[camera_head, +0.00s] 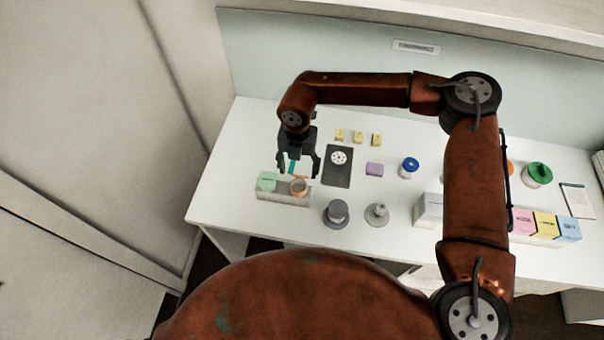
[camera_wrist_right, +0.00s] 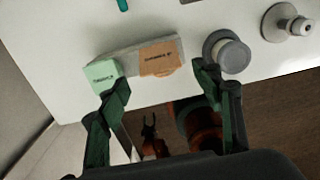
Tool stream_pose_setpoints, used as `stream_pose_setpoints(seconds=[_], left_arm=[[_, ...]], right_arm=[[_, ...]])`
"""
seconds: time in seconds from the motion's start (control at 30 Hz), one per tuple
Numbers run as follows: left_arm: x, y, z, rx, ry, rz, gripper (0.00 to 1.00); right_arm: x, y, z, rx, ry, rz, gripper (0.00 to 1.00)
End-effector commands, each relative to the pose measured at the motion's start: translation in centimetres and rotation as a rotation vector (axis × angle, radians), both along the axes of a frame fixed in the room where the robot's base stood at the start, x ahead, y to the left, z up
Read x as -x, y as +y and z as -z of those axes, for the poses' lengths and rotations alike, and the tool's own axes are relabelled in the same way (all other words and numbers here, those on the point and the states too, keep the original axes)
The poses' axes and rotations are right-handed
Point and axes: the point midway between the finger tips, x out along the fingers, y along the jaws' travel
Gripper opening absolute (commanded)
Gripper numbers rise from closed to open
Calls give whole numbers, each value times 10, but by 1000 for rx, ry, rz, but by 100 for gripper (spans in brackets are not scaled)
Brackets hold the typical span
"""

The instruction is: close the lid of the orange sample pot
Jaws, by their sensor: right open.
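I cannot clearly tell the lid's angle. My right gripper (camera_head: 298,172) points down over the holder, fingers apart, with nothing visible between them. In its wrist view the open fingers (camera_wrist_right: 163,82) frame the orange face. A small dark two-pronged shape low in the wrist view may be my left gripper (camera_wrist_right: 149,130).
A grey lidded jar (camera_head: 336,213) and a grey knobbed piece (camera_head: 377,214) stand right of the holder. My right arm crosses above the bench (camera_head: 220,190), whose left end is clear.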

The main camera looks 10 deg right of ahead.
Motion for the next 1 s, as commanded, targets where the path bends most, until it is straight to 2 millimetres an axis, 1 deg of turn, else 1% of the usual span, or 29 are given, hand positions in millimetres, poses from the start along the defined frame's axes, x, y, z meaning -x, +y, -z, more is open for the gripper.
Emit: stream_pose_setpoints(seconds=[0.1, 0.23, 0.4, 0.6, 0.67, 1.0], left_arm=[[2, 3, -4, -3, 3, -1, 40], [1, 3, -6, -4, 1, -1, 40], [-1, 3, -7, -4, -3, -1, 40], [-7, 3, -7, -3, -10, 0, 40], [-8, 3, -7, -3, -11, 0, 40], [-8, 2, -7, -3, -11, 1, 40]], right_arm=[[1, -1, 18, 1, 1, 2, 59], [0, -2, 31, 1, 0, 4, 59], [0, -2, 38, 0, -1, 4, 59], [0, -2, 39, 0, -1, 3, 59], [0, -2, 39, 0, 0, 3, 56], [0, -2, 38, 0, 0, 3, 33]])
